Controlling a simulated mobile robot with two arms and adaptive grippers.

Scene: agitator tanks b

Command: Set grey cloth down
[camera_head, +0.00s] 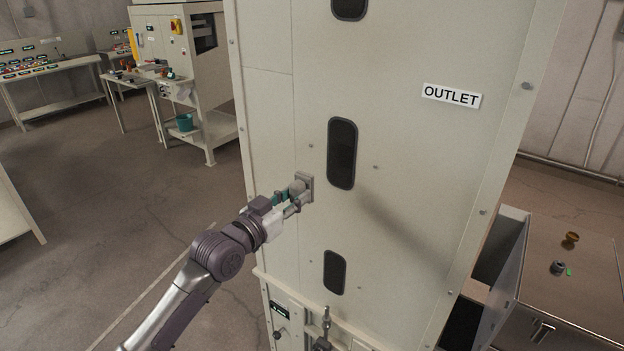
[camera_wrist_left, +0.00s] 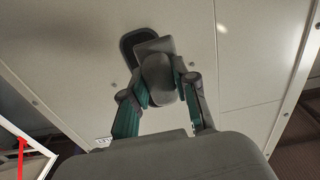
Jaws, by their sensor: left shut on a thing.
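My left gripper (camera_head: 291,199) is shut on a grey rounded knob-like thing (camera_head: 297,187) at the front face of the tall cream cabinet (camera_head: 400,160). In the left wrist view, the knob-like thing (camera_wrist_left: 158,78) sits between the two green-and-grey fingers. A small square grey plate (camera_wrist_left: 155,45) shows just behind it, against the cabinet panel. I cannot tell whether the plate and knob are one piece. No thing that I can clearly recognise as a grey cloth shows in either view.
The cabinet has dark oval slots (camera_head: 342,153) and an OUTLET label (camera_head: 451,95). A metal-topped box (camera_head: 585,310) at the lower right carries small parts. Benches and a machine (camera_head: 185,60) stand at the back left. The floor (camera_head: 110,210) left of the cabinet is clear.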

